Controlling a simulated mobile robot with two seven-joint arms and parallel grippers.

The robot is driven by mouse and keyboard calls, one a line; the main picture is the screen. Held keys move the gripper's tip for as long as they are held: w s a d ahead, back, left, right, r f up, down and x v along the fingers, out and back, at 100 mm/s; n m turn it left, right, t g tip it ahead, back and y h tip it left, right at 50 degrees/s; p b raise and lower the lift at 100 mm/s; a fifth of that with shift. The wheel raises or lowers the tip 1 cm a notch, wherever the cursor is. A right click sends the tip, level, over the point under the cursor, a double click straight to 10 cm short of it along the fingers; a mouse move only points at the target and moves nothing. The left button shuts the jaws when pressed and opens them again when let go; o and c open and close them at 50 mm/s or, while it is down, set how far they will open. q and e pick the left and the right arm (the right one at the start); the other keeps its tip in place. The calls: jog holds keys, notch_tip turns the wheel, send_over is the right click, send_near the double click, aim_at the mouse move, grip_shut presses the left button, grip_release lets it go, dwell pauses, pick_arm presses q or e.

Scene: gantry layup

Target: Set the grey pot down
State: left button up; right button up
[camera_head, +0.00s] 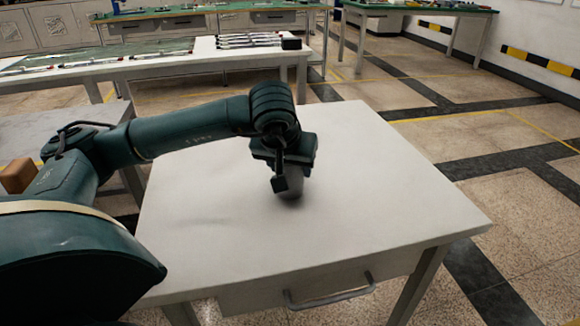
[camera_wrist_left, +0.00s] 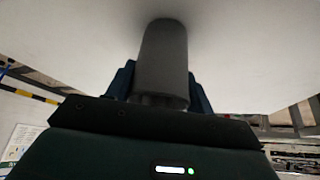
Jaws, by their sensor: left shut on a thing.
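The grey pot (camera_wrist_left: 163,65) is a plain dark grey cylinder. In the left wrist view it stands between the two blue fingers of my left gripper (camera_wrist_left: 160,85), which is shut on it. In the head view my left gripper (camera_head: 286,172) points down over the middle of the white table (camera_head: 380,205). Only a small lower part of the pot (camera_head: 293,190) shows beneath it, with a dark shadow close by. The pot is at or very near the tabletop; I cannot tell whether it touches. My right gripper is not in view.
The white tabletop is bare around the pot. A drawer handle (camera_head: 330,291) is on its front edge. A brown block (camera_head: 17,175) lies on a grey surface at the left. A long bench with parts (camera_head: 240,42) stands behind. Open floor lies to the right.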

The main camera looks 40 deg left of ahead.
pick_arm(q)
jog(key=shift+f, duration=0.15)
jog(key=o, duration=1)
jog(key=shift+c, duration=0.2)
jog(key=shift+r, duration=0.3)
jog(key=p+v, duration=0.2)
jog(key=v, duration=1)
jog(key=shift+p, duration=0.4)
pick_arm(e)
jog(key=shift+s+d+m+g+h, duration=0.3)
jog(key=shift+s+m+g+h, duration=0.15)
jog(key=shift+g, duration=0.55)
